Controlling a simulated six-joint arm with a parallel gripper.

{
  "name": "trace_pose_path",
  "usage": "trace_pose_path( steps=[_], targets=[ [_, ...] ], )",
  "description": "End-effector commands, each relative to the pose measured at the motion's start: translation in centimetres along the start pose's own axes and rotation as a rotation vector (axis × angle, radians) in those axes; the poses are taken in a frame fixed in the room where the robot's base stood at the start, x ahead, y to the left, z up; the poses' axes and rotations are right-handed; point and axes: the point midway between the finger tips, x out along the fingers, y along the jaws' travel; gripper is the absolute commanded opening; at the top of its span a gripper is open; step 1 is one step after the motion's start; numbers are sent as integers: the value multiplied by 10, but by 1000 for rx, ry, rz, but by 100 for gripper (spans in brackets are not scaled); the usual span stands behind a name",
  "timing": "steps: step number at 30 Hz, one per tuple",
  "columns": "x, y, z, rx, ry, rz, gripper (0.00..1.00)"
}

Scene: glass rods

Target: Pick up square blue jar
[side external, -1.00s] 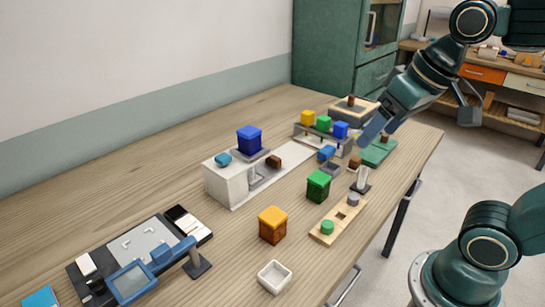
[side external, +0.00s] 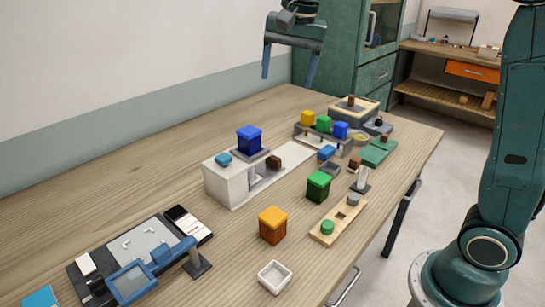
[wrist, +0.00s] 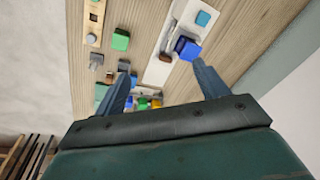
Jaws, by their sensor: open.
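The square blue jar (side external: 249,139) is dark blue with a lid and stands upright on a grey plate on top of the white stand. It also shows in the wrist view (wrist: 187,48), near the tip of the right-hand finger in the picture. My gripper (side external: 289,72) is open and empty, high above the table and up and right of the jar in the side view. In the wrist view, its two fingers (wrist: 160,82) are spread apart, and the jar is apart from them.
The white stand (side external: 226,183) also bears a small blue-teal piece (side external: 223,158). A green jar (side external: 318,186) and an orange jar (side external: 272,225) stand in front. Small yellow, green and blue blocks sit on a rack behind. A white dish (side external: 275,277) lies near the front edge.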

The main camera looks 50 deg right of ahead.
Motion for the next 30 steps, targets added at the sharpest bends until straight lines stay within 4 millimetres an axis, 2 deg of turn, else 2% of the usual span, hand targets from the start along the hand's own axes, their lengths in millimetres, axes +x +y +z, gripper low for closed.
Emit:
trace_pose_path(
  steps=[6, 15, 22, 30],
  targets=[
    [25, -34, -28, 173, -30, 50, 73],
    [68, -72, -60, 413, -56, 121, 73],
    [100, -90, -76, 561, -64, 168, 73],
    [112, -96, -81, 620, -65, 187, 73]
  ],
)
